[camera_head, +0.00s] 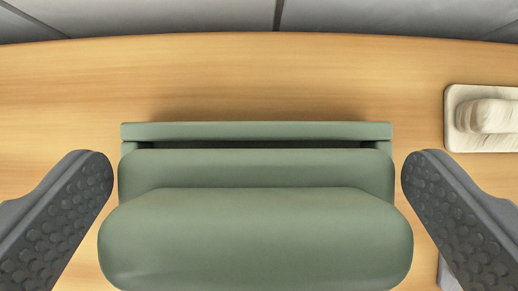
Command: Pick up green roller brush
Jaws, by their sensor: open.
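The green roller brush (255,235) fills the lower middle of the head camera view, on a wooden surface (250,75). It has a large rounded front part, a narrower block behind it and a flat bar (256,131) at the far side with a dark gap in front of it. My gripper (256,170) is open. One dark grey ridged finger is to the left of the brush and the other to the right. A small strip of wood shows between each finger and the brush. The near end of the brush is cut off by the bottom edge.
A cream padded object (488,118) lies on the wood at the right edge, beyond my right finger. A grey thing (447,274) shows partly at the lower right. Grey tiled floor lies past the far edge. The wood behind and left of the brush is clear.

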